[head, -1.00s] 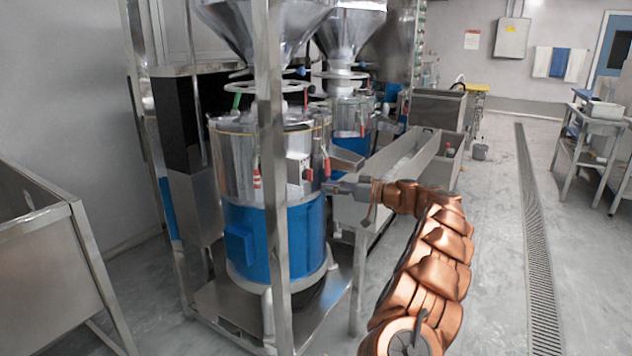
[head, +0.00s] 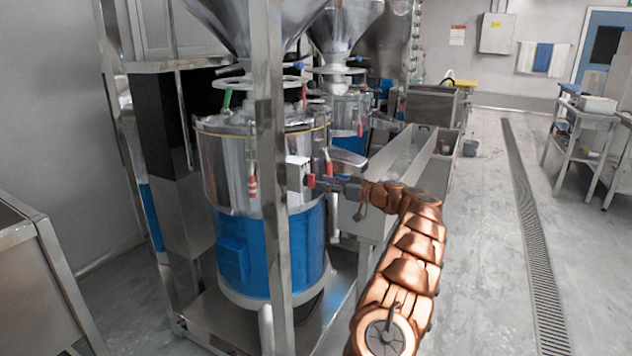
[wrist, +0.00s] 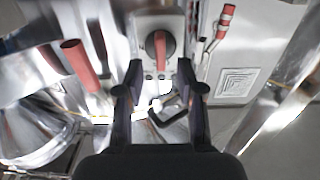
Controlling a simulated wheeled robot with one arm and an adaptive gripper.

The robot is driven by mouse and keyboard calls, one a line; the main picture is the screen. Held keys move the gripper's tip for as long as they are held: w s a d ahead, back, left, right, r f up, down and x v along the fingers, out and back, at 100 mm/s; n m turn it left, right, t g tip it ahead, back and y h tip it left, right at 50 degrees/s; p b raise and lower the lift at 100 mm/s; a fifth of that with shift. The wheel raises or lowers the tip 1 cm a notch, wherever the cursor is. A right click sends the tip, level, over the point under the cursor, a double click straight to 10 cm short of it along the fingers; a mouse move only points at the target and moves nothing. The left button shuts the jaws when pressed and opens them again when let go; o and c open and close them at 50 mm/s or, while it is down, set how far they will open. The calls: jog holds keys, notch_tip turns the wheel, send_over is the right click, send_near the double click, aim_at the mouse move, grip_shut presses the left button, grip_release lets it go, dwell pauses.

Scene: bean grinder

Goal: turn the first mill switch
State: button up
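The first mill (head: 222,170), a steel drum above a blue base, stands left of centre in the head view. Its switch box (head: 297,171) is on the right side, partly behind a steel post. The red switch knob (head: 311,181) shows at the tip of my gripper (head: 321,183). In the wrist view the red knob (wrist: 161,52) stands upright on a round black dial on a pale plate. My gripper (wrist: 158,70) is open there, one finger on each side below the knob.
The steel frame post (head: 275,200) runs in front of the mill. A red-handled lever (wrist: 222,22) is right of the switch and a red handle (wrist: 80,60) is left of it. A second mill (head: 348,115) stands behind.

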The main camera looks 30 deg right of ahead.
aim_at(314, 180)
jog(key=shift+x, duration=1.55)
jog(key=shift+c, duration=0.3)
grip_shut()
